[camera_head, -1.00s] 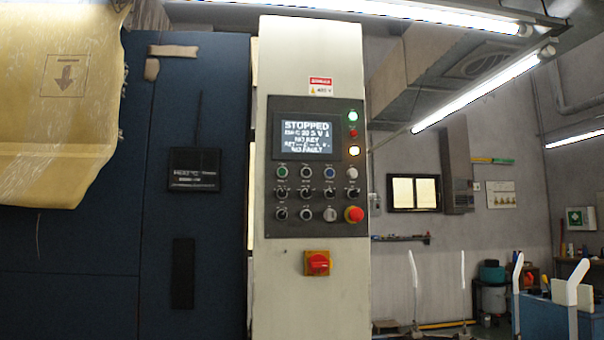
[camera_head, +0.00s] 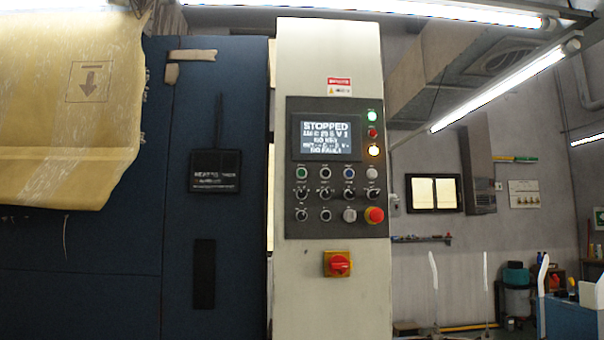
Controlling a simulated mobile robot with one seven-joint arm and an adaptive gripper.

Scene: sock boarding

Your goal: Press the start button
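The control panel (camera_head: 336,227) is a dark plate on a pale upright cabinet. Its screen (camera_head: 327,137) reads STOPPED. Below the screen are several rows of buttons and switches. A green button (camera_head: 302,173) sits at the left of the top row and looks like the start button, though its label is too small to read. Black, blue and white buttons stand to its right. A red mushroom button (camera_head: 374,215) is at the lower right of the panel. My gripper is not in view.
A red rotary switch (camera_head: 337,264) on a yellow plate is below the panel. Lamps at the panel's upper right include a lit green one (camera_head: 372,117). Dark blue machine panels (camera_head: 110,260) and a yellowish sheet (camera_head: 70,110) stand left. The room opens to the right.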

